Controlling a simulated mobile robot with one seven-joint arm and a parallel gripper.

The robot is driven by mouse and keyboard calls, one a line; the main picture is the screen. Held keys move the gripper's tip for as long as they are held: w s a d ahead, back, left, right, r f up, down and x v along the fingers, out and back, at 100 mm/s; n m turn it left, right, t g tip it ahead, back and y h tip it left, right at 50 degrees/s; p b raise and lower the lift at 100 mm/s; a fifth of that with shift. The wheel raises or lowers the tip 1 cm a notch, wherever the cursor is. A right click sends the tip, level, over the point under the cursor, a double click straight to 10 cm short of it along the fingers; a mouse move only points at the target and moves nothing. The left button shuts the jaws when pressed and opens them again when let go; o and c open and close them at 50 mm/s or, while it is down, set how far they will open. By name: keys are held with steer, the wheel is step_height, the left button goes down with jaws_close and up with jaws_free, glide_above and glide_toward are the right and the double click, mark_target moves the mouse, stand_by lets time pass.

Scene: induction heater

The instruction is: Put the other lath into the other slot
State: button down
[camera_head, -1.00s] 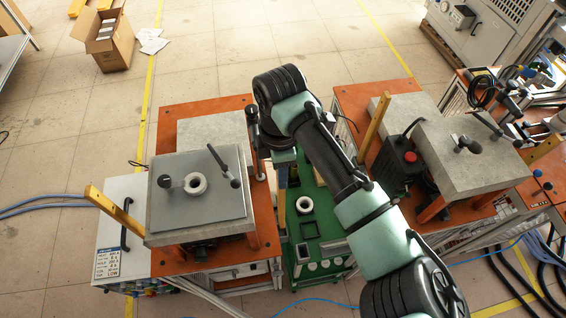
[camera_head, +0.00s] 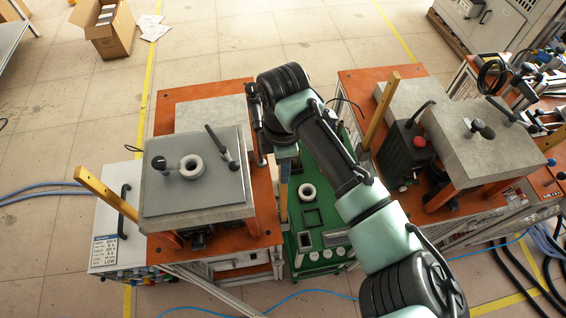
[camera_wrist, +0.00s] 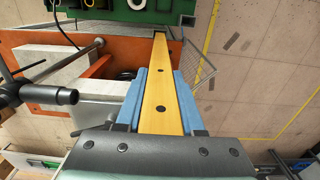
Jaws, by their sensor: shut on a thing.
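My gripper (camera_wrist: 161,98) has blue fingers in the wrist view and is shut on a yellow lath (camera_wrist: 162,75) with dark holes. The lath points away from the gripper, its far end near a green surface (camera_wrist: 125,8). In the head view my gripper (camera_head: 284,172) hangs between the two orange-topped stations, mostly hidden by my arm. Another yellow lath (camera_head: 100,193) sticks out at the left station's left side. I cannot tell which opening is the slot.
The green tray (camera_head: 299,262) between the stations holds a white ring and square frames. The left station carries a grey plate (camera_head: 195,200) with a ring and black handles. The right one has a grey block (camera_head: 480,160) and a black box with a red knob (camera_head: 418,143).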

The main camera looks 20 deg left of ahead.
steer(key=shift+f, duration=0.2)
step_height(320, 180, down, 6)
steer(key=b, duration=0.4)
steer(key=shift+r, duration=0.1)
stand_by(1.4)
steer(key=shift+c, duration=2.2)
jaws_free()
step_height(320, 180, up, 13)
steer(key=b, duration=0.3)
